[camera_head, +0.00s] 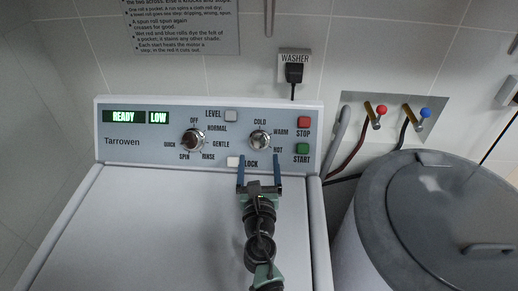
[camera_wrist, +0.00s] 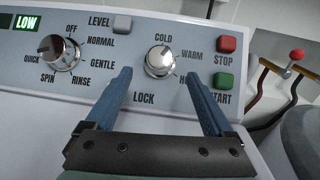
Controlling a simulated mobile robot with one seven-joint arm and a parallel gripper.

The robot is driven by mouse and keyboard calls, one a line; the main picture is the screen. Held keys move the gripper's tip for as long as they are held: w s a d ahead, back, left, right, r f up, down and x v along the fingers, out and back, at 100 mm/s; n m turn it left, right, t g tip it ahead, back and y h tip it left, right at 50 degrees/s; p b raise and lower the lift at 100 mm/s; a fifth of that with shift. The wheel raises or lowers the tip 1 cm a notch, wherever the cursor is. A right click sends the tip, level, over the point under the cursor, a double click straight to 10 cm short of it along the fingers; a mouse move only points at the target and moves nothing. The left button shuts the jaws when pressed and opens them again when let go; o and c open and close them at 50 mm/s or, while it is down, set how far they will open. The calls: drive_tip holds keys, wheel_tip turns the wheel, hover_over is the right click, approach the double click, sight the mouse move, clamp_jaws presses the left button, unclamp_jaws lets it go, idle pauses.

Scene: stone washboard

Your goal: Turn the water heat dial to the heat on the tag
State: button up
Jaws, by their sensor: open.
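The heat dial (camera_head: 259,140) is a round silver knob on the washer's grey panel, with COLD above it, WARM to its right and HOT below right. It also shows in the wrist view (camera_wrist: 160,61); its pointer seems to face up near COLD, but this is hard to tell. My gripper (camera_head: 259,161) is open and empty just in front of the panel. Its two blue fingers (camera_wrist: 158,78) reach up on either side, below the dial, with a gap around it. The right finger partly covers HOT in the wrist view. I see no heat tag.
A second silver dial (camera_head: 193,140) for cycles is at left. Red STOP (camera_head: 303,122) and green START (camera_head: 302,149) buttons are close at right. A white button (camera_head: 233,161) is beside LOCK, near the left finger. The displays (camera_head: 140,117) read READY and LOW.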

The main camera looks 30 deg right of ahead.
sight(259, 145)
drive_tip(key=shift+b+x, duration=0.75)
drive_tip(key=shift+x, duration=2.15)
drive_tip(key=c, duration=1.4)
